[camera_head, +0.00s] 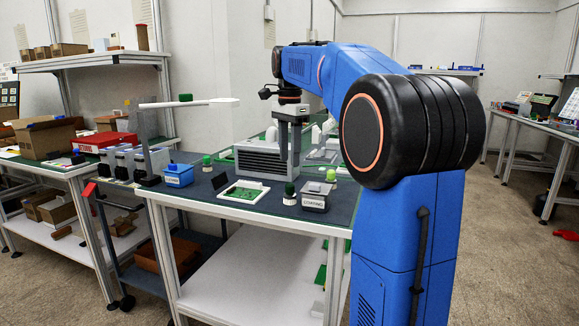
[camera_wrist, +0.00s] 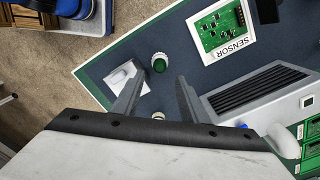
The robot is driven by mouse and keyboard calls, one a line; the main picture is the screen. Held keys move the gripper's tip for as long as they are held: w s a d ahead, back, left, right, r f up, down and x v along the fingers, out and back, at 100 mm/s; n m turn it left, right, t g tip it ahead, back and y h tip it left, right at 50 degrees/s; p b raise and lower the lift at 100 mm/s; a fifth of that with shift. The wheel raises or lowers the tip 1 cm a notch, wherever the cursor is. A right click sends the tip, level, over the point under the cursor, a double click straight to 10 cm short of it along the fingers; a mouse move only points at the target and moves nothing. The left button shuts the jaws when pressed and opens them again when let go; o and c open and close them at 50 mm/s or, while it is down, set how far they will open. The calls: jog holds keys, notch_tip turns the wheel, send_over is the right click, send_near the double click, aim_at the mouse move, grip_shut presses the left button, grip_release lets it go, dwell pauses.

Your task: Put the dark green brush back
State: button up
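A dark green brush (camera_head: 290,189) with a white band stands on the dark mat near the front edge of the workbench. It also shows in the wrist view (camera_wrist: 160,62), just past my fingertips, apart from them. A grey box (camera_head: 315,201) with a white label stands to its right. That box shows left of the brush in the wrist view (camera_wrist: 122,76). My gripper (camera_head: 289,150) points down above the bench. In the wrist view its fingers (camera_wrist: 163,79) are apart, with no object held between them. A small white-rimmed thing (camera_wrist: 158,115) is partly hidden by the gripper body.
A grey vented unit (camera_head: 255,162) stands behind the brush. A white-framed circuit board (camera_head: 237,199) labelled SENSOR lies left of the brush. A blue bin (camera_head: 179,175) and a lamp arm (camera_head: 185,103) are farther left. Bare mat lies around the brush.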

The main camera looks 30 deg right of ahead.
jog(key=shift+s+a+r, duration=0.1)
jog(key=shift+s+r, duration=0.05)
jog(key=shift+r, duration=0.05)
jog(key=s+a+f+n+t, duration=0.1)
jog(key=s+a+f+n, duration=0.4)
jog(key=s+f, duration=0.3)
jog(key=s+a+f+n+t, duration=0.2)
jog(key=s+a+f+n, duration=0.3)
jog(key=s, duration=0.7)
jog(key=s+a+f+n+t, duration=0.1)
jog(key=s+a+f+n, duration=0.4)
jog(key=s+f+n, duration=0.3)
notch_tip(320, 180, down, 4)
jog(key=shift+s+a+f+t, duration=0.25)
jog(key=shift+s+t, duration=0.15)
jog(key=shift+s, duration=0.55)
